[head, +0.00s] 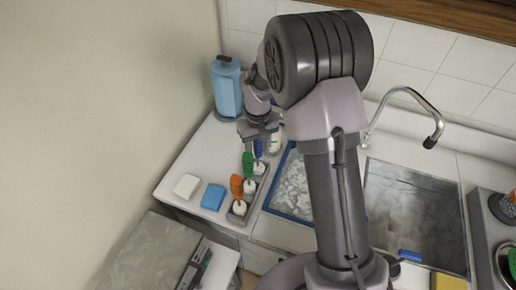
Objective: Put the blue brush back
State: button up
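The blue brush (258,148) is upright at the far end of a narrow grey rack (238,219), behind a green brush (248,164) and an orange brush (237,186). My gripper (260,133) points down right at the top of the blue brush. Its fingers are small and dark here, so I cannot tell whether they are closed on the brush or only around it. I cannot tell whether the brush's base is fully seated in the rack.
A blue dispenser (227,88) stands behind left; a white bottle (275,142) is close beside my gripper. A white block (187,186) and blue sponge (213,197) lie left of the rack. The sink (412,215) and curved tap (437,125) are right. A small blue item (410,256) is at the front.

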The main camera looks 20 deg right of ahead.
jog(key=shift+r, duration=0.15)
notch_tip(320, 180, up, 12)
jog(key=p, duration=0.2)
jog(key=shift+s+r+p, duration=0.1)
jog(key=shift+p, duration=0.25)
jog(key=s+a+r+m+t+y, duration=0.15)
jog(key=s+r+m+t, duration=0.25)
jog(key=s+r, duration=1.05)
jog(key=s+a+m+t, duration=0.1)
jog(key=s+a+m, duration=0.1)
jog(key=s, duration=0.8)
jog(key=shift+s+a+f+t, duration=0.2)
jog(key=shift+s+f+t, duration=0.1)
jog(key=shift+f+t, duration=0.15)
jog(key=shift+y, duration=0.25)
